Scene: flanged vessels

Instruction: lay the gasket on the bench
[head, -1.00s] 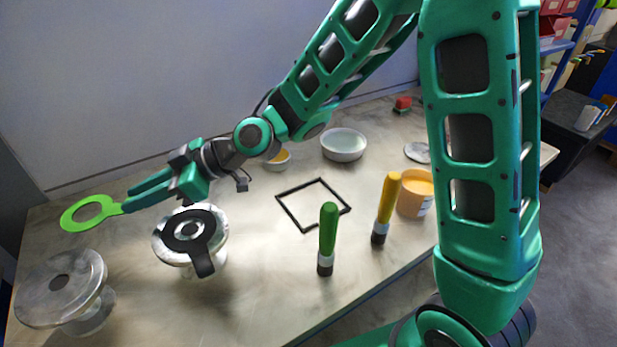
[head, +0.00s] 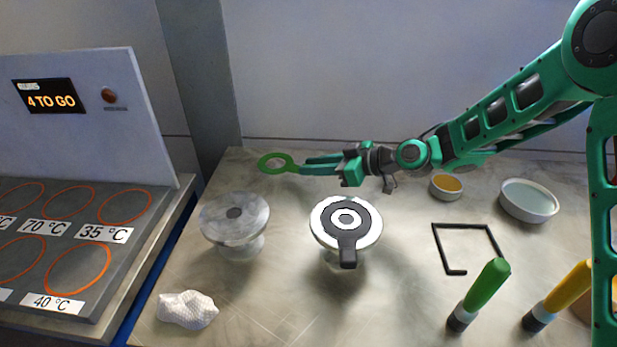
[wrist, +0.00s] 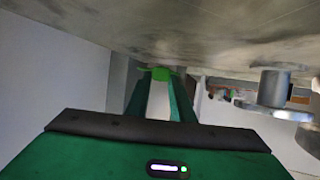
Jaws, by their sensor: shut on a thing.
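A green ring gasket with a short tab (head: 277,162) is held at the tip of my gripper (head: 300,165). My gripper is shut on its tab, above the back part of the bench (head: 290,270). In the wrist view the green gasket (wrist: 160,73) shows edge-on between the fingertips.
A black square outline (head: 466,250) lies on the bench at right. Bowls (head: 529,201), (head: 446,188) stand behind it, and green (head: 486,288) and yellow (head: 560,295) brushes in front. A crumpled white cloth (head: 187,310) lies front left. A heating station (head: 60,250) reads "4 TO GO".

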